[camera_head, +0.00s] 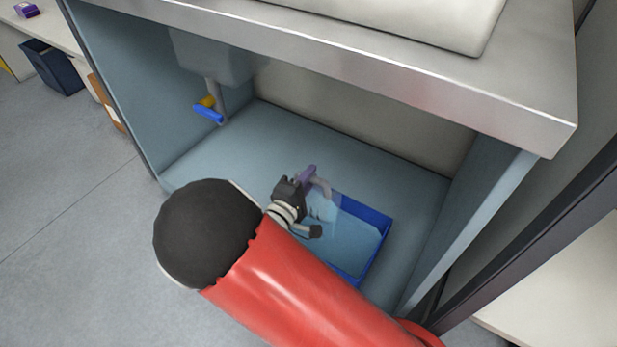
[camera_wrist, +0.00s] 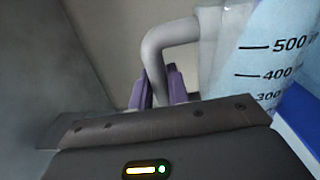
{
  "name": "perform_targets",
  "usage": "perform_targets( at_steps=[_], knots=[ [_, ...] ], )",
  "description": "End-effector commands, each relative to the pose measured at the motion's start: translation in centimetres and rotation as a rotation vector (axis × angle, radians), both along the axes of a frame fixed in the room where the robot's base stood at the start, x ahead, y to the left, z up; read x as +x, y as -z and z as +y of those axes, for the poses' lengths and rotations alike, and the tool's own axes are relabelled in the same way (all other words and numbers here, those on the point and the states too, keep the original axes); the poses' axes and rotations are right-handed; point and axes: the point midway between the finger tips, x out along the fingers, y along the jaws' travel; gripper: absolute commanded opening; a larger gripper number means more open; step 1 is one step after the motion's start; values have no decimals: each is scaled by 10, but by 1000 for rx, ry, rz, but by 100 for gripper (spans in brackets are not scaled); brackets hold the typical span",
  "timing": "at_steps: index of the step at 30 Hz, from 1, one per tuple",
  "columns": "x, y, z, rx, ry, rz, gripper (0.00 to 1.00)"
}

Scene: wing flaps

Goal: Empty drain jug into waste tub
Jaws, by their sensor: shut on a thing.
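The clear drain jug (camera_head: 322,208) is at the left end of the blue waste tub (camera_head: 376,262) in the head view. I cannot tell whether it is above the tub or in it. In the wrist view the jug (camera_wrist: 265,60) shows black marks for 500, 400 and 300, with pale blue behind them. Its grey handle (camera_wrist: 168,42) lies between the purple fingers of my gripper (camera_wrist: 158,85). My gripper (camera_head: 308,175) is shut on this handle. The jug's rim and spout are not clear. The tub's inside looks pale blue; my arm hides its near part.
The tub stands on the floor of an open blue-grey cabinet (camera_head: 215,165) under a steel counter (camera_head: 400,75). A drain valve with a blue handle (camera_head: 208,113) hangs at the back left. Side walls and the counter edge bound the space. The cabinet floor left of the jug is clear.

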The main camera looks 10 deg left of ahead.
Motion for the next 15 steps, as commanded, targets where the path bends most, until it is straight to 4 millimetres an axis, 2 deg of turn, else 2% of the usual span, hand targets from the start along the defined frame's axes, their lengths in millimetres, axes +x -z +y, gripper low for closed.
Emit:
perform_targets(
  at_steps=[15],
  knots=[
    [-1,1,-4,31,1,-10,0]
  ],
)
